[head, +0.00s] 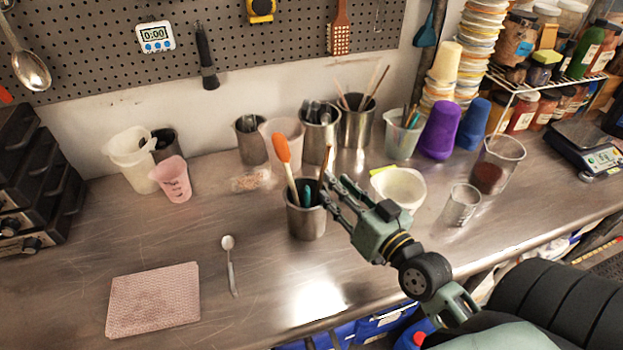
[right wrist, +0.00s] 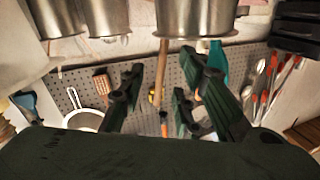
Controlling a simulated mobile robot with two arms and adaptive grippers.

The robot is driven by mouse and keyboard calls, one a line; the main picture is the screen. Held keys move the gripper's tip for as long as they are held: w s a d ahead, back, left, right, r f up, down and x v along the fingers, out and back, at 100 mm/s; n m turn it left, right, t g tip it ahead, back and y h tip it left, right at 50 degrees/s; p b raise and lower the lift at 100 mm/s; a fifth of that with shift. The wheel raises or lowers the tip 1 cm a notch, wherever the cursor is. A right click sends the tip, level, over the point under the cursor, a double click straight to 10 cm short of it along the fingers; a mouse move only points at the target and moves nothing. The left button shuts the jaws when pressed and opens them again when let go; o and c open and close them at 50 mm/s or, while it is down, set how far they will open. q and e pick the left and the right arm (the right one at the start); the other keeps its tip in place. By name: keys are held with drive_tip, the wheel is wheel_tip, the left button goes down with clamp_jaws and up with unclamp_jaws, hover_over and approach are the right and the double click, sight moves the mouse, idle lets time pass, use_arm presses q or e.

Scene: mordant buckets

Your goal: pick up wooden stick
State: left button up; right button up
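A metal cup (head: 306,218) stands on the steel table and holds an orange spatula (head: 284,158), a teal-tipped tool and a thin wooden stick (head: 325,163) leaning up at its right side. My right gripper (head: 331,189) is at the cup's right rim, next to the stick. In the right wrist view, the picture is upside down and the stick (right wrist: 160,72) comes out of the cup (right wrist: 190,18) between the two spread fingers (right wrist: 157,92). The fingers look open, with gaps to the stick. My left gripper is not in view.
A white bowl (head: 399,187) sits close behind my right gripper. More metal cups (head: 357,127) with tools stand behind. A spoon (head: 230,262) and a pink cloth (head: 154,299) lie at front left. The table between cloth and cup is mostly clear.

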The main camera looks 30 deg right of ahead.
sight(323, 168)
drive_tip(key=w+p, duration=0.1)
drive_tip(key=w, duration=0.1)
drive_tip(key=w+r+p, duration=0.1)
drive_tip(key=w, duration=0.2)
drive_tip(key=shift+w+a+r+p, duration=0.1)
drive_tip(key=shift+w+p, duration=0.1)
drive_tip(key=shift+p, duration=0.2)
drive_tip(key=shift+w, duration=0.65)
drive_tip(key=c, duration=0.4)
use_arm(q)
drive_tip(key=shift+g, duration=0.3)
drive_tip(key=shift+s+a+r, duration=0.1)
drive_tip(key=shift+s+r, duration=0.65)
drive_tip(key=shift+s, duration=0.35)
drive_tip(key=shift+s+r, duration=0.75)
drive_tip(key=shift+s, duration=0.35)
use_arm(e)
clamp_jaws()
